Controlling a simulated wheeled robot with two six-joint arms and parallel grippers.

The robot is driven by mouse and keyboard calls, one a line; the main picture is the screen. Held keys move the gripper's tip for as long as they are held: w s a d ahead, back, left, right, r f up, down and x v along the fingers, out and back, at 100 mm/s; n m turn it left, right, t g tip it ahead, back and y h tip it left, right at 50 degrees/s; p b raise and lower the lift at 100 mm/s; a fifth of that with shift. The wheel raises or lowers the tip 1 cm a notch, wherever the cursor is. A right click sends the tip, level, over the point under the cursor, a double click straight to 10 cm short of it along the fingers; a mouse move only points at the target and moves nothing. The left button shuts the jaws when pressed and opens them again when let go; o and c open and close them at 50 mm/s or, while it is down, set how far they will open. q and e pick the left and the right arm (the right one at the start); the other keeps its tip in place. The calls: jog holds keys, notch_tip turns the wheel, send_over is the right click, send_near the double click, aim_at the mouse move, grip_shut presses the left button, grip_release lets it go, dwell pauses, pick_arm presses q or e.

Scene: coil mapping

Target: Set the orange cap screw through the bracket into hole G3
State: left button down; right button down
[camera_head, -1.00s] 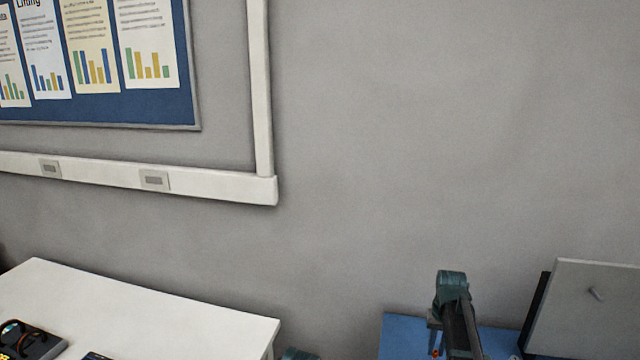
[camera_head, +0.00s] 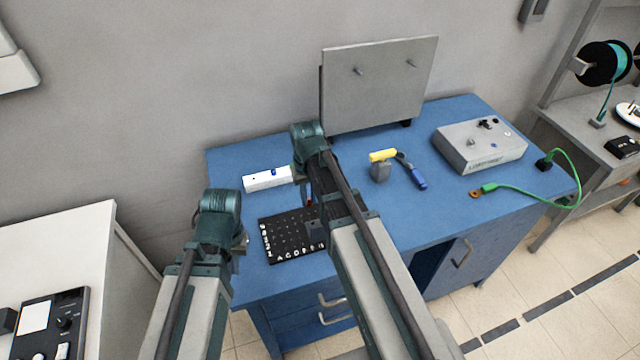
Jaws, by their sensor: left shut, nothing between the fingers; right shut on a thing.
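The black hole plate (camera_head: 272,248) with white letters lies on the blue bench, partly behind my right arm. A small grey piece (camera_head: 313,228) on its right part may be the bracket; my arm hides much of that area. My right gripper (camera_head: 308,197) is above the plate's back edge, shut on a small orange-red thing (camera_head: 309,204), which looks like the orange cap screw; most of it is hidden. My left gripper (camera_head: 242,240) is shut and empty, left of the plate. I cannot make out hole G3.
The blue bench (camera_head: 400,225) also holds a white block (camera_head: 262,181), a yellow-topped grey item (camera_head: 381,170), a blue-handled tool (camera_head: 413,175) and a grey box (camera_head: 478,147). A grey upright panel (camera_head: 380,85) stands behind. A green cable (camera_head: 540,205) lies at right.

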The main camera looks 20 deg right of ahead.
pick_arm(q)
jog(key=shift+s+d, duration=0.1)
jog(key=shift+d, duration=0.5)
pick_arm(e)
jog(key=shift+s+d, duration=0.3)
jog(key=shift+s, duration=0.3)
pick_arm(q)
jog(key=shift+f, duration=0.15)
pick_arm(e)
jog(key=shift+f, duration=0.1)
